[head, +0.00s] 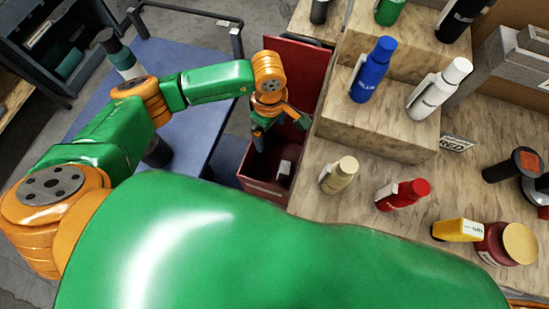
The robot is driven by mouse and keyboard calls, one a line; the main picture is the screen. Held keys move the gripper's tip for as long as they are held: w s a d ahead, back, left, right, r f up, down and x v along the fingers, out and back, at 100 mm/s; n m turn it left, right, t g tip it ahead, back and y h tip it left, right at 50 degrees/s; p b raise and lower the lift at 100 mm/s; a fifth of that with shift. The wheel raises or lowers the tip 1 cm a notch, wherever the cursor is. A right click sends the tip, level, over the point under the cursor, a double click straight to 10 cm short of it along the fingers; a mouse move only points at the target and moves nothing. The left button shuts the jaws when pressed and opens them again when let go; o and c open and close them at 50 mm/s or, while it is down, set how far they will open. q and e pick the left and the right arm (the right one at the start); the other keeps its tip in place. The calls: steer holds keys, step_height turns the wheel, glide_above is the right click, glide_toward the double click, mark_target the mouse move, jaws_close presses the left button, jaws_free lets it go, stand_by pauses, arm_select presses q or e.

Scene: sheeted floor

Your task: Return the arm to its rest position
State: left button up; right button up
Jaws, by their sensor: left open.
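My left arm comes in from the left in the head view, green with orange joints. Its gripper (281,126) is open, over the opening of a dark red box (265,188). One finger points down toward the box and the other reaches to the right, near the raised red panel. Nothing shows between the fingers. A small grey-white item (284,170) lies inside the box, below the gripper and apart from it. My right gripper is not in view.
A stepped wooden bench (345,230) on the right carries a blue bottle (373,72), a white bottle (438,90), a beige bottle (340,175), a red bottle (402,195) and a yellow item (458,230). A blue cart (196,60) stands behind my left arm.

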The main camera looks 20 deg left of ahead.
arm_select(q)
steer(key=shift+r, duration=0.35)
